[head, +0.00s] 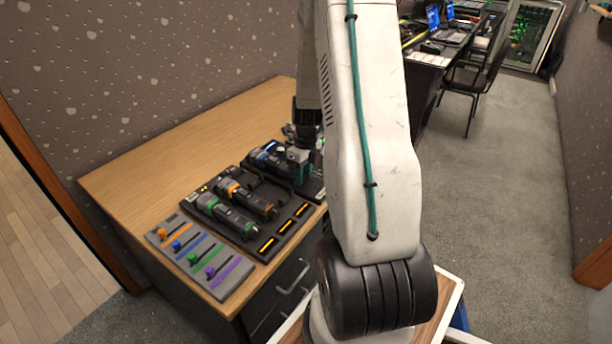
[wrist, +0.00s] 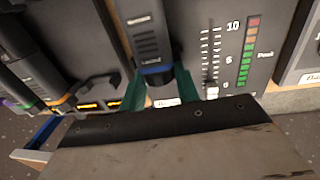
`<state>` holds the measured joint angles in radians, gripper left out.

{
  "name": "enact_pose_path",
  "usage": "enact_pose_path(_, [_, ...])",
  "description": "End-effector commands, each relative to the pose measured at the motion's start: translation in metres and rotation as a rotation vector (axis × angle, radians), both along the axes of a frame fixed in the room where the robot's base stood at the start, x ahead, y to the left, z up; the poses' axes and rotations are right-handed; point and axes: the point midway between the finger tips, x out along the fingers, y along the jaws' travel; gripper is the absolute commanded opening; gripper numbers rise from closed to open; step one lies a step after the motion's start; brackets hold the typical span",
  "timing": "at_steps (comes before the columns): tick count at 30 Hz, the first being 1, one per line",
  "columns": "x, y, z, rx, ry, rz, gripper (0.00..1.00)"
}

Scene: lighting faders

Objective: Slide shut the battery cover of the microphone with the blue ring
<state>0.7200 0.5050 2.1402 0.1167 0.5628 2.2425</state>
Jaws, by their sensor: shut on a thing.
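The microphone with the blue ring (head: 266,154) lies in the far dark tray of the desk, partly hidden behind my gripper in the head view. In the wrist view its dark body (wrist: 148,38) with small white lettering runs down between my fingers, and a blue band (wrist: 157,71) shows near them. My gripper (wrist: 160,88) has its two teal fingers on either side of this microphone, shut on it. In the head view my gripper (head: 299,166) is over the microphone's near right end. The battery cover's edges and how far it stands open cannot be made out.
Microphones with an orange ring (head: 247,197) and a green ring (head: 225,216) lie in the nearer dark tray. A grey fader panel (head: 200,257) with coloured knobs is at the near left. A level scale (wrist: 246,55) and slider are close right of my fingers.

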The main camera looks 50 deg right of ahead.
Motion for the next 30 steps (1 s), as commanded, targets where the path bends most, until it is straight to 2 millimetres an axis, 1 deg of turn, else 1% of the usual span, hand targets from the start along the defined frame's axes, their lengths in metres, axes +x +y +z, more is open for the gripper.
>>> enact_pose_path(1, [0.001,0.000,0.000,0.000,0.000,0.000,0.34])
enact_pose_path(2, [0.001,0.000,0.000,0.000,0.000,0.000,0.43])
enact_pose_path(3, [0.001,0.000,0.000,0.000,0.000,0.000,0.54])
enact_pose_path(4, [0.001,0.000,0.000,0.000,0.000,0.000,0.57])
enact_pose_path(11, [0.001,0.000,0.000,0.000,0.000,0.000,0.57])
enact_pose_path(14, [0.001,0.000,0.005,-0.001,-0.001,0.000,0.57])
enact_pose_path(17, [0.002,-0.002,0.017,-0.003,-0.003,0.000,0.57])
enact_pose_path(24, [0.001,-0.006,0.058,-0.003,-0.002,0.000,0.57])
enact_pose_path(27, [0.002,-0.007,0.070,-0.002,-0.002,0.000,0.57])
enact_pose_path(30, [0.001,-0.007,0.076,-0.001,-0.001,0.000,0.57])
